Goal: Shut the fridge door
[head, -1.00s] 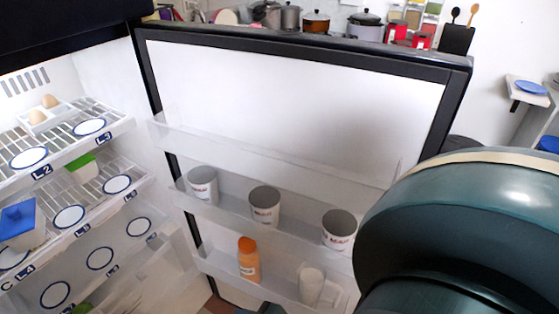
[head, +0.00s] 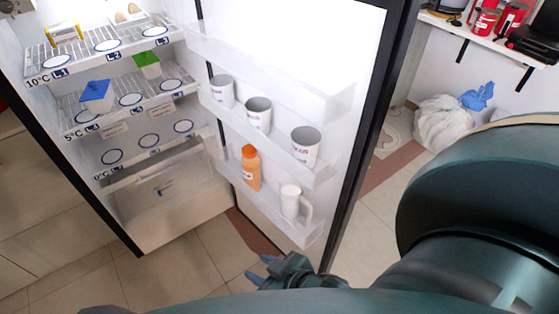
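The fridge door (head: 300,40) stands wide open, white inside with a dark frame, its free edge toward the right. Its shelves hold several white cups, an orange bottle (head: 250,168) and a white jug (head: 292,203). The fridge body (head: 185,215) is open on the left, its wire shelves showing. My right gripper (head: 260,268) is low at the bottom middle, below the door's lower shelf in the picture, near the door's bottom edge. Its two bluish fingertips look apart with nothing between them. Whether it touches the door cannot be told. My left gripper is not in view.
Inside the fridge are a blue-lidded box (head: 97,95), a green-lidded box (head: 147,64) and eggs (head: 128,14). A white bag (head: 445,122) lies on the floor beyond the door. A wall shelf (head: 490,42) holds red tins. The tiled floor (head: 190,262) before the fridge is clear.

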